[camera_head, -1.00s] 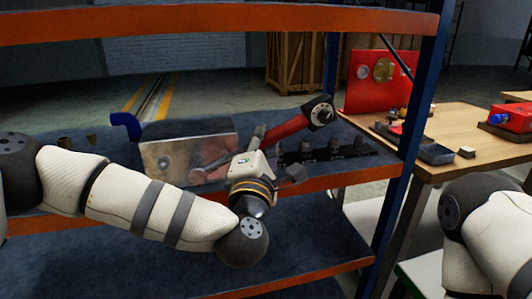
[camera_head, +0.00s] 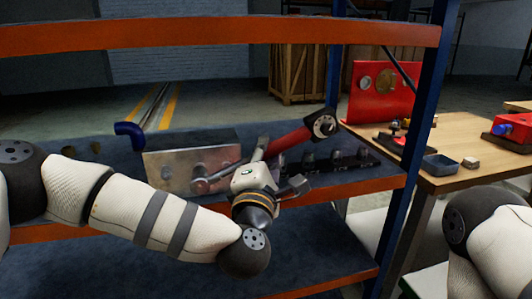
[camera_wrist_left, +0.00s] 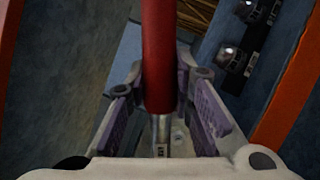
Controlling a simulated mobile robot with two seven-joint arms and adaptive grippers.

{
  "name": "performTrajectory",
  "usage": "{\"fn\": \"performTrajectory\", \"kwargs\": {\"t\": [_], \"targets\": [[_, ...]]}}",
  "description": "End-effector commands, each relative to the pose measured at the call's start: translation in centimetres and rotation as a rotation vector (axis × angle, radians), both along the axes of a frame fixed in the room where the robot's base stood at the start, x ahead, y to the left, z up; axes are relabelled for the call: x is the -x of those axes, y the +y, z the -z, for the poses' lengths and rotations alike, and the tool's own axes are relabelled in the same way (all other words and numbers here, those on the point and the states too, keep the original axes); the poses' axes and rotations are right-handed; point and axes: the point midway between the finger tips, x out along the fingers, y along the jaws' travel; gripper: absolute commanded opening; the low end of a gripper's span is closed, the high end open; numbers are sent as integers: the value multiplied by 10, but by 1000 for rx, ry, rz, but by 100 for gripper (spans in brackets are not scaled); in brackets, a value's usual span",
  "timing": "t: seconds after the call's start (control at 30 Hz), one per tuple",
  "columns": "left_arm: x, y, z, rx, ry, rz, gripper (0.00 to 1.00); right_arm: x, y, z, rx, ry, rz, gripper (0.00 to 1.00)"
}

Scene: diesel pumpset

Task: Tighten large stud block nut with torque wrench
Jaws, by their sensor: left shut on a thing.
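The torque wrench (camera_head: 289,141) has a red grip, a dark round end at the upper right and a steel shaft running down left. My left gripper (camera_head: 275,161) is shut on it, around the middle. In the left wrist view the red grip (camera_wrist_left: 158,55) runs between the fingers of the left gripper (camera_wrist_left: 165,90). A shiny steel block (camera_head: 172,166), perhaps the stud block, stands on the shelf behind the wrench's lower left end. A round feature (camera_head: 166,173) shows on its face; I cannot tell whether it is the nut. My right gripper is out of view.
A black rail with several dark round pieces (camera_head: 345,163) lies right of my left gripper. A blue bent pipe (camera_head: 128,131) lies behind the block. The orange shelf beams (camera_head: 370,187) and blue post (camera_head: 418,130) bound the space. A wooden table (camera_head: 455,150) stands at right.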

Motion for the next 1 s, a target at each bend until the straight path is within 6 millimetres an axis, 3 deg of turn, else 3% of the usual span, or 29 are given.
{"fn": "performTrajectory", "kwargs": {"t": [1.0], "targets": [[-12, 2, -1, -25, 0, 0, 0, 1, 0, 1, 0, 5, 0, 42]]}}
